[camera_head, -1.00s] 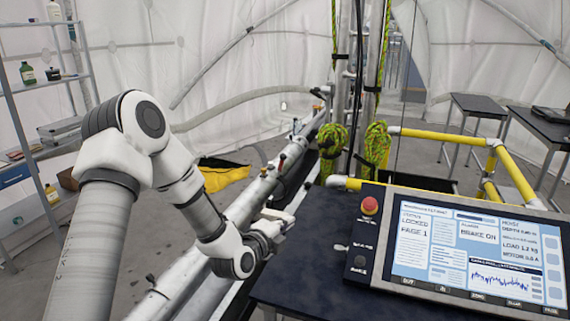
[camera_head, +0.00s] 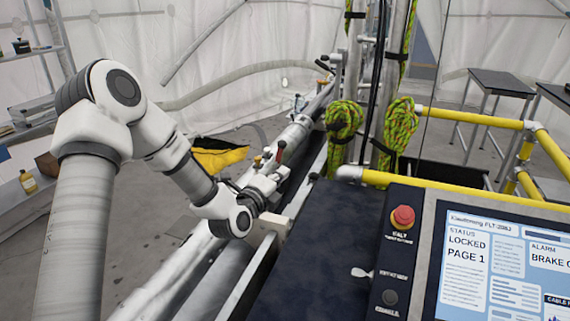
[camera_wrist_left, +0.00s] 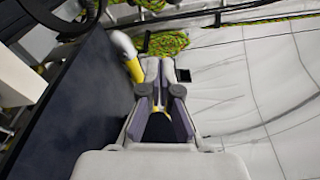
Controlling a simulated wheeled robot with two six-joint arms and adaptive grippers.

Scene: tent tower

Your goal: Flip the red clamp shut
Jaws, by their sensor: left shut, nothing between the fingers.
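A small red lever (camera_head: 281,147), likely the red clamp's handle, stands up on the long pale tube assembly in the head view. I cannot tell how its jaw sits. My left gripper (camera_head: 268,180) is just in front of and below it in that view, partly hidden by its own wrist, and I cannot tell if they touch. In the left wrist view my left gripper (camera_wrist_left: 159,72) has its fingers together and holds nothing. The red clamp cannot be made out in that view. My right gripper is out of view.
A dark table with a control panel (camera_head: 485,260) and a red stop button (camera_head: 403,217) stands to the right of my left arm. Yellow railings (camera_head: 440,182) and green rope bundles (camera_head: 343,120) are behind it. A yellow bag (camera_head: 218,158) lies on the floor.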

